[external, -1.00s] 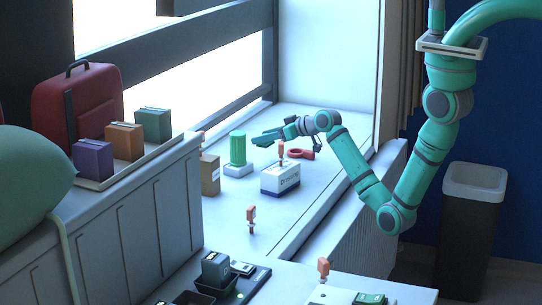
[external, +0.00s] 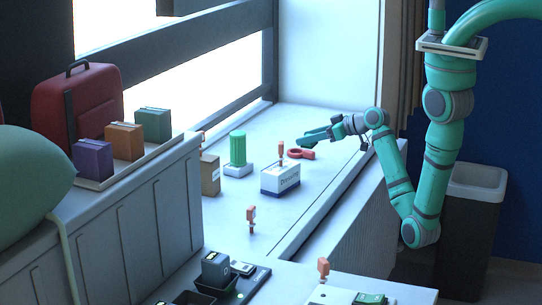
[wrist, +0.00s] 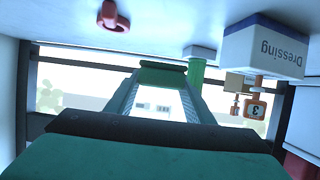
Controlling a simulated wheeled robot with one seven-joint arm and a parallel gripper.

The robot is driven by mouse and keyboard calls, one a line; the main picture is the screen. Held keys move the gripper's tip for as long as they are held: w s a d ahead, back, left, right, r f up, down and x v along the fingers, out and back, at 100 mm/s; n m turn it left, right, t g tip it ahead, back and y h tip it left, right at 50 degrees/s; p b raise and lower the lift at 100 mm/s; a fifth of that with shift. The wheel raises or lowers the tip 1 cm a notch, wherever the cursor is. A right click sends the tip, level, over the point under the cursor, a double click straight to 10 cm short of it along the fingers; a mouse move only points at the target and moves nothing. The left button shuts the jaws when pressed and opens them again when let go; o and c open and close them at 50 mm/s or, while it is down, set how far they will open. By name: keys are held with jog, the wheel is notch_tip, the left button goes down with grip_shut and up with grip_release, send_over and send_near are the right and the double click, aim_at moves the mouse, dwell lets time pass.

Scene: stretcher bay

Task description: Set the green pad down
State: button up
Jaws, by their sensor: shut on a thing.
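My gripper (external: 312,140) is above the windowsill ledge, to the right of the green ribbed cylinder and behind the dressing box. In the wrist view its two long fingers run forward and close on a green pad (wrist: 162,68), which shows as a dark green bar across the fingertips. The pad is held clear of the ledge. In the external view the pad is hard to tell from the green gripper.
The ledge (external: 215,235) carries a green cylinder (external: 238,148) on a white base, a dressing box (external: 280,179), a red ring (external: 300,153), a brown box (external: 210,175) and orange-topped tags. A bin (external: 472,220) stands at right. The front middle of the ledge is mostly clear.

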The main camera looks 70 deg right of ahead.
send_over(314, 170)
jog(key=f, duration=0.4)
jog(key=shift+w+a+f, duration=0.1)
jog(key=shift+w+a, duration=0.05)
jog(key=shift+a, duration=0.05)
jog(key=shift+f, duration=2.25)
jog(key=shift+f, duration=0.15)
jog(key=o, duration=1)
jog(key=shift+r, duration=0.25)
jog(key=v, duration=1.2)
jog(key=shift+d+f, duration=0.1)
jog(key=shift+f, duration=0.1)
